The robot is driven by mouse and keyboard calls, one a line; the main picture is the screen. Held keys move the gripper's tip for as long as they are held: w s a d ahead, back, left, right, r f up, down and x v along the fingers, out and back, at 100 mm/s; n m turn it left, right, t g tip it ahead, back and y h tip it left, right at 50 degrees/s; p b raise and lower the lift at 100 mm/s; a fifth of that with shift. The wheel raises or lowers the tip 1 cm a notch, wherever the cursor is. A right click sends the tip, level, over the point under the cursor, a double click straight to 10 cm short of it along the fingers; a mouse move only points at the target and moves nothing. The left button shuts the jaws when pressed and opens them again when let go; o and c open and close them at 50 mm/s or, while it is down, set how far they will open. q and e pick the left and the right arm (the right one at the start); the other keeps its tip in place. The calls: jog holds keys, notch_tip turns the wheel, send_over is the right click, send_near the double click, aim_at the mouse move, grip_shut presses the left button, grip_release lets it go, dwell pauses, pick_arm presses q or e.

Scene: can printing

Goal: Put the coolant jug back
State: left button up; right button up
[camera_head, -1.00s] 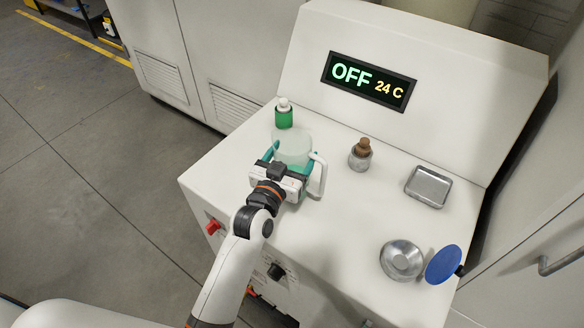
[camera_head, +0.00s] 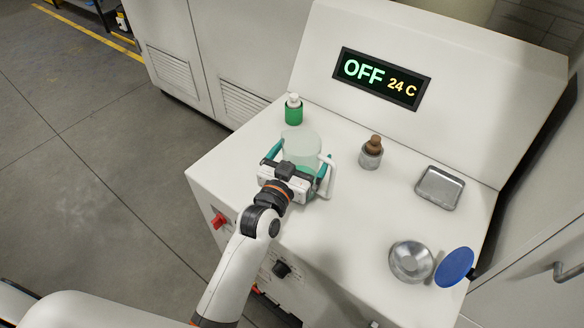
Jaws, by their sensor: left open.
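The coolant jug (camera_head: 302,148) is translucent with pale green liquid and a white handle on its right side. It stands on the white machine top (camera_head: 246,165), toward its left part. My left gripper (camera_head: 298,164) is open, with its teal-edged fingers spread to either side of the jug. The gripper body hides the jug's lower front, so contact between fingers and jug cannot be told. My right gripper is not in view.
A green bottle with a white cap (camera_head: 293,110) stands just behind the jug. A brown-stoppered jar (camera_head: 371,153), a metal tray (camera_head: 439,188), a metal bowl (camera_head: 411,261) and a blue disc (camera_head: 454,267) are to the right. A display panel (camera_head: 381,79) reads OFF 24 C.

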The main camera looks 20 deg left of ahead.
pick_arm(q)
jog(key=s+a+b, duration=0.2)
jog(key=s, duration=0.9)
jog(key=shift+s+a, duration=0.15)
jog(key=shift+s, duration=0.2)
